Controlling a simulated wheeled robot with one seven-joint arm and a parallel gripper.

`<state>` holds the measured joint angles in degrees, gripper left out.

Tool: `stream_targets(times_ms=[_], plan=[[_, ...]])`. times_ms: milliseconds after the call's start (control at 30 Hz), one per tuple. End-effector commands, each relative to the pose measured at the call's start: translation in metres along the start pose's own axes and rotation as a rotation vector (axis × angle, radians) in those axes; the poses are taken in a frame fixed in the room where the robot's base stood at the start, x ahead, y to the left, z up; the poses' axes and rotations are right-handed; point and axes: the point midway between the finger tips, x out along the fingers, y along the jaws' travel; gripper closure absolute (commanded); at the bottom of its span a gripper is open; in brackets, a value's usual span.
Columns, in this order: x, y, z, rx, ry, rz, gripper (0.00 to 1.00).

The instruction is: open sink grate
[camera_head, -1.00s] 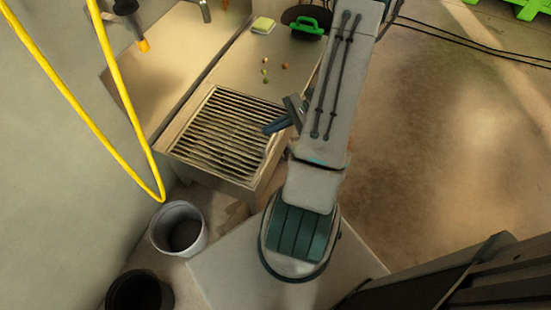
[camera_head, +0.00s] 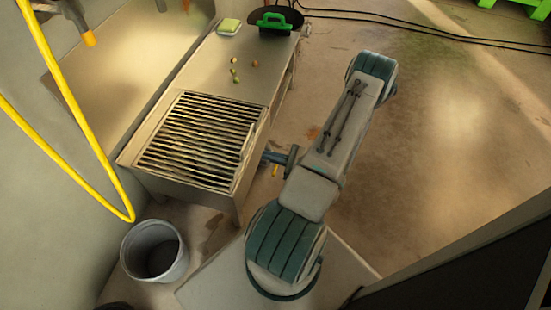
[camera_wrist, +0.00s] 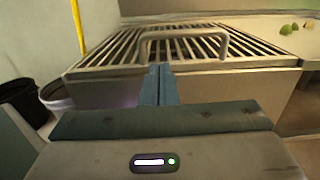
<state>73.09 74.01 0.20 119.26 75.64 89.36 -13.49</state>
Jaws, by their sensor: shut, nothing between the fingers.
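The sink grate (camera_head: 200,140) is a slatted metal panel lying flat over the sink basin at the near end of the metal counter. It fills the top of the wrist view (camera_wrist: 110,45), where its arched grey handle (camera_wrist: 185,33) stands up at the near edge. My gripper (camera_head: 266,157) is beside the right side of the sink, just outside its edge. In the wrist view its blue fingers (camera_wrist: 160,70) are together and empty, pointing at the grate's edge below the left part of the handle. Contact cannot be told.
A sponge (camera_head: 229,26), a green-handled item (camera_head: 272,20) and several small fruits (camera_head: 235,71) lie on the counter (camera_head: 215,62). A grey bucket (camera_head: 154,252) stands on the floor in front. A yellow hose (camera_head: 75,120) hangs at the left. The floor (camera_head: 430,130) at the right is open.

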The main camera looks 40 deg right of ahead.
Motion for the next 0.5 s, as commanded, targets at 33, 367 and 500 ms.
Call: stream_targets(times_ms=[33, 367, 500], plan=[[0.01, 0.001, -0.003, 0.001, -0.001, 0.003, 1.0], [0.055, 0.0, -0.001, -0.001, 0.0, 0.002, 1.0], [0.06, 0.001, 0.0, 0.0, 0.0, 0.002, 1.0]])
